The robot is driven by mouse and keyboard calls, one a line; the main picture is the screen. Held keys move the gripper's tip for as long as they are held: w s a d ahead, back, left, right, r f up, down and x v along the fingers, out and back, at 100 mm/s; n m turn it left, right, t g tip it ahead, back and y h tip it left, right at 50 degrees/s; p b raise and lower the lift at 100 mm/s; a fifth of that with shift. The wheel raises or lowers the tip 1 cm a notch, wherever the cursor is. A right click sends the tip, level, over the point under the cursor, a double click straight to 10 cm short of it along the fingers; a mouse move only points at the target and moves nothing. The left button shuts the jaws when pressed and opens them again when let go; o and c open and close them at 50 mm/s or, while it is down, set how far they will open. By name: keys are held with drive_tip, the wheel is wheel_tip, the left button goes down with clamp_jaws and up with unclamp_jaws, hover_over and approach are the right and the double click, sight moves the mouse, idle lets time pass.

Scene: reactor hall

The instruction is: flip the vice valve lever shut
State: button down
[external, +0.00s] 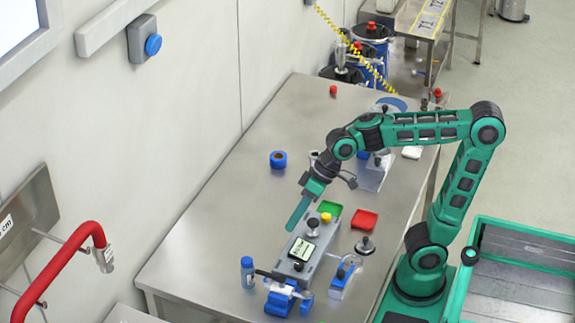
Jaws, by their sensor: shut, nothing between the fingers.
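My gripper (290,227) points down and left over the steel bench, its long green fingers shut together and empty. A blue vice (278,302) stands near the bench's front edge, below the gripper in the picture. A dark lever-like bar (268,274) shows at the top left of the vice, near the grey device. The valve body is too small to make out, and I cannot tell the lever's exact position. The fingertips are apart from the vice and lever in the picture.
A grey device with a display (301,250) stands between gripper and vice. A blue bottle (247,272) is left of the vice; a blue block (342,280) is right. The bench's left side is mostly clear.

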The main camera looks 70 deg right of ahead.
sight(270, 276)
drive_tip(key=x, duration=0.9)
drive_tip(key=shift+w+a+f, duration=0.1)
drive_tip(key=shift+f, duration=0.2)
drive_tip(key=a, duration=0.4)
drive_tip(key=shift+w+f, duration=0.1)
drive_tip(key=shift+f, duration=0.3)
